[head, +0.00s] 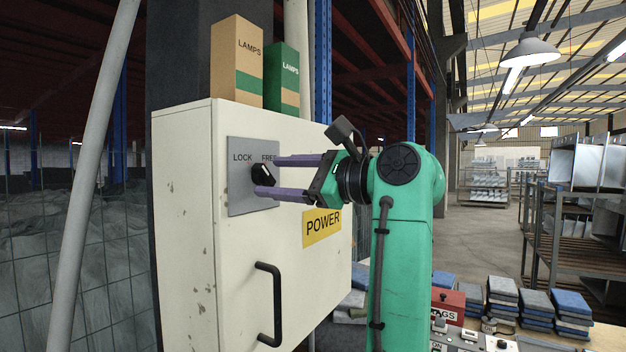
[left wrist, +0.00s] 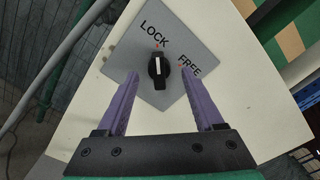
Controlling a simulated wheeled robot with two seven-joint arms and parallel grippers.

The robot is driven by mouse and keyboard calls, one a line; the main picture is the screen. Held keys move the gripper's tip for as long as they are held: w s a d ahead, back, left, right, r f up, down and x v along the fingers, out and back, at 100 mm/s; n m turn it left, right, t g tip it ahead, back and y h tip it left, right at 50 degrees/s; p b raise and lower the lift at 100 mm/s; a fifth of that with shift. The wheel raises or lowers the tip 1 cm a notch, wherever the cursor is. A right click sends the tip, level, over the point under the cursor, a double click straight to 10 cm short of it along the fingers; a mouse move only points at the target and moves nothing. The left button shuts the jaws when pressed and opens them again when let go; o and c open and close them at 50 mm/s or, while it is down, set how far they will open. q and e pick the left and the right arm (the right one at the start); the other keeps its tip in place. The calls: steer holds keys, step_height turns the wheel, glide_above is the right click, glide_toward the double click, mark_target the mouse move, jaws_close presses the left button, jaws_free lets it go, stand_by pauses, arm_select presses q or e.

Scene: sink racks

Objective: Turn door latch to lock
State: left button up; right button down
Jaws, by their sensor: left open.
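The door latch is a black knob (head: 261,175) with a white line, on a grey plate (head: 240,200) marked LOCK at left and FREE at right. In the left wrist view the knob (left wrist: 158,72) has its white line pointing toward the small red tick by LOCK. My left gripper (head: 266,176) has purple fingers, open, reaching toward the plate with one above and one below the knob. In the left wrist view the fingers (left wrist: 158,85) stand wide on either side of the knob, with gaps on both sides. My right gripper is not in view.
The plate is on a cream cabinet (head: 185,230) with a black handle (head: 268,305) and a yellow POWER label (head: 322,228). Two LAMPS boxes (head: 237,65) stand on top. A grey pole (head: 95,160) leans at left. Stacked blue pads (head: 535,305) lie at lower right.

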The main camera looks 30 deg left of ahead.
arm_select(q)
steer(key=d+b, duration=0.1)
steer(key=d, duration=1.2)
steer(key=shift+d, duration=0.2)
steer(key=shift+w, duration=0.1)
